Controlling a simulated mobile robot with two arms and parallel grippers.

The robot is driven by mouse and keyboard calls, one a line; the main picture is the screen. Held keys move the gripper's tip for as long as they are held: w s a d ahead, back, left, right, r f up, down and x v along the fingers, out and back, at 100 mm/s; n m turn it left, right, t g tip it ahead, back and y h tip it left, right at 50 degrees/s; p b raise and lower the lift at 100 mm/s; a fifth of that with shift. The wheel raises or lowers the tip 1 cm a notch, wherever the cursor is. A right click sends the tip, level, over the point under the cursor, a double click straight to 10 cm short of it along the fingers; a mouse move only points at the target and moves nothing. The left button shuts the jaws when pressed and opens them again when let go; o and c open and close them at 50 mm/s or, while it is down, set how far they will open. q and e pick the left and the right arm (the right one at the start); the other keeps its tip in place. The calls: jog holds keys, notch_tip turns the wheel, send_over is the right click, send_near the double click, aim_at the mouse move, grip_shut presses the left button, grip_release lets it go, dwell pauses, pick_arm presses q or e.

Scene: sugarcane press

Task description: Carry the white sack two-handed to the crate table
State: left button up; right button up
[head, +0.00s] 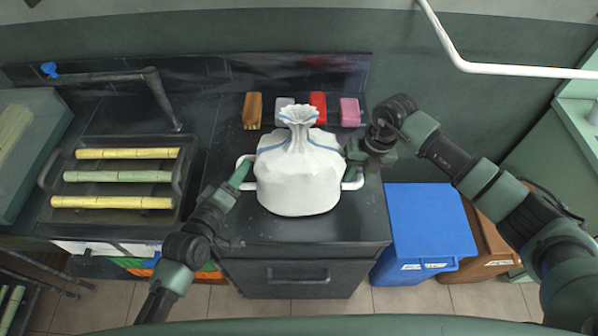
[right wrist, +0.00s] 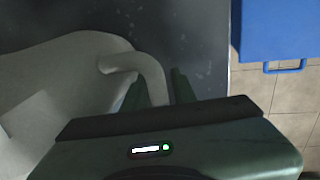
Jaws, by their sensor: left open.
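The white sack (head: 298,180), tied at the neck with blue stripes, stands upright on the dark counter and has a white handle on each side. My left gripper (head: 238,180) is open at the left handle (head: 246,160). My right gripper (head: 355,158) is at the right handle (head: 353,183). In the right wrist view, the sack (right wrist: 50,90) lies at the left, and its handle (right wrist: 150,72) runs down between my two green fingers (right wrist: 158,90). Whether they press on the handle is unclear. No crate table can be made out.
Brown, grey, red (head: 318,107) and pink (head: 350,112) blocks lie behind the sack. A tray (head: 120,218) of cane pieces and a faucet (head: 155,90) are to the left. Blue (head: 425,225) and brown (head: 485,240) bins stand on the floor at the right.

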pick_arm(q)
jog(key=c, duration=0.6)
pick_arm(e)
grip_shut()
pick_arm(q)
grip_shut()
pick_arm(e)
jog(key=shift+d, duration=0.1)
dwell(0.4)
pick_arm(q)
jog(key=shift+r, duration=0.15)
pick_arm(e)
jog(key=shift+w+r, duration=0.1)
jog(key=shift+r, duration=0.15)
